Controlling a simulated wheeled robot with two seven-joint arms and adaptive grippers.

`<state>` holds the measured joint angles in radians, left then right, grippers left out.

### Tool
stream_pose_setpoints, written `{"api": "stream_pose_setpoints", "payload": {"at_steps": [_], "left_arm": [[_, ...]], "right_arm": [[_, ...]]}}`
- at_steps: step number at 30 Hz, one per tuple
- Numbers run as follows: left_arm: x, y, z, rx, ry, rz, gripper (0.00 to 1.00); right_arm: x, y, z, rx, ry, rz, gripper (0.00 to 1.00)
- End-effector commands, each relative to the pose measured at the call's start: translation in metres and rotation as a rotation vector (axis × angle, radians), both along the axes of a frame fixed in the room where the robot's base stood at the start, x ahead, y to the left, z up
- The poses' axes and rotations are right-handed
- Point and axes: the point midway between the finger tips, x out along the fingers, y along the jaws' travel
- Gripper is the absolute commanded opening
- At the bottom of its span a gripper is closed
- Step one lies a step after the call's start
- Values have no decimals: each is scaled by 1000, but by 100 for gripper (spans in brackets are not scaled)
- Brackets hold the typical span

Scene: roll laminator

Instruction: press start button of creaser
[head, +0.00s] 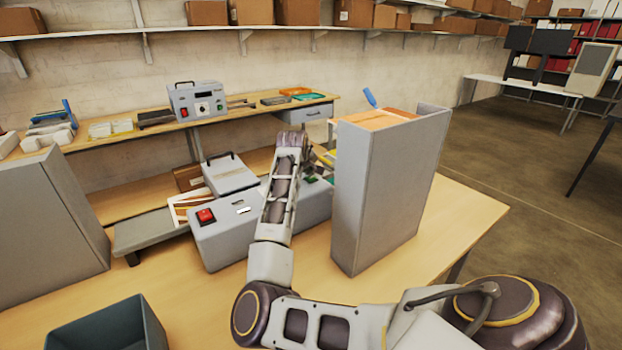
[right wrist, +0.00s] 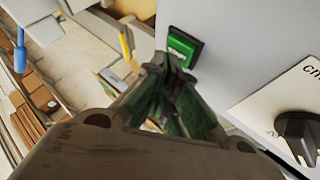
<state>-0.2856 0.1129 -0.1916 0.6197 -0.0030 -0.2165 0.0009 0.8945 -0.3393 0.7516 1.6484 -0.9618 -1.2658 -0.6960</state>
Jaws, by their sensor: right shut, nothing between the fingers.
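The creaser (head: 225,238) is a grey machine on the near wooden table, with a red rocker switch (head: 206,216) on its left end. In the right wrist view this square green button (right wrist: 184,47) sits in a dark frame on the grey panel. My right gripper (right wrist: 172,68) is shut and empty, its tips close below the button; I cannot tell whether they touch. My left gripper is out of view.
A black knob (right wrist: 298,128) on a white plate is right of the gripper. A tall grey box (head: 385,195) stands close right of my forearm. Another grey box (head: 50,230) and a dark bin (head: 105,325) are at left. The table's right front is clear.

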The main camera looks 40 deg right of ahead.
Motion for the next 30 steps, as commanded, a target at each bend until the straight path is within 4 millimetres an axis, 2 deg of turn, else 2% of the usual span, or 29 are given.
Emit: {"api": "stream_pose_setpoints", "payload": {"at_steps": [30], "left_arm": [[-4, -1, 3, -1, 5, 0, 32]], "right_arm": [[0, 0, -8, 0, 1, 0, 0]]}}
